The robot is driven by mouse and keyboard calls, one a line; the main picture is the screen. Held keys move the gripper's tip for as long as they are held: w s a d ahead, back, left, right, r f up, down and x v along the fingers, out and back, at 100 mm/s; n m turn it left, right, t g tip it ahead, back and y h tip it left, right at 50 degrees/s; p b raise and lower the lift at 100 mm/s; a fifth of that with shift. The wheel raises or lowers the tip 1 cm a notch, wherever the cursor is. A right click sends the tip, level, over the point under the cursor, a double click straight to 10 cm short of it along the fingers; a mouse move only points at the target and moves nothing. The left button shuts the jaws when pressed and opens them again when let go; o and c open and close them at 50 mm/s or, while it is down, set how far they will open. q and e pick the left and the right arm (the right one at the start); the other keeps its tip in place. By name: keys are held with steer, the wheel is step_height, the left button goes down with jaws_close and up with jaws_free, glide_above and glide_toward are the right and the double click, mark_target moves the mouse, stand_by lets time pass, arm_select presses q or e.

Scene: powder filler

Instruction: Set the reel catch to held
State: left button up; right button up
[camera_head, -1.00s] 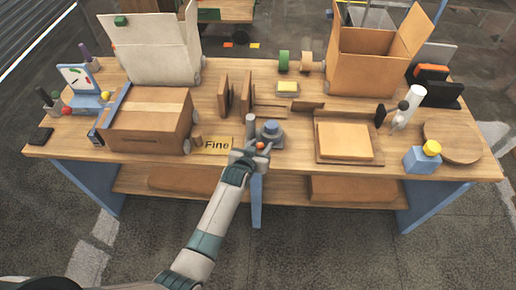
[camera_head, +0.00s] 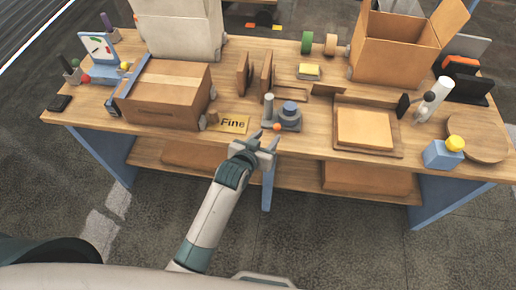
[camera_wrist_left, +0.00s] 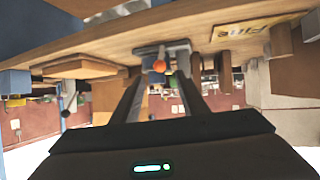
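A small grey-blue device (camera_head: 289,118) stands near the front edge of the table, with a blue round top, a grey upright cylinder (camera_head: 268,106) beside it and an orange ball (camera_head: 277,127) at its front. No part is labelled as the reel catch, so I cannot tell for sure which it is. My left gripper (camera_head: 266,141) is in front of the device at the table's front edge, its fingers apart and empty. In the left wrist view the orange ball (camera_wrist_left: 159,66) shows beyond and between the open fingers (camera_wrist_left: 160,92), apart from them. My right gripper is not in view.
Green and tan rolls (camera_head: 307,43) stand at the back.

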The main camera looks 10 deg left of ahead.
arm_select(q)
steer(key=b+v, duration=0.1)
steer(key=v, duration=0.6)
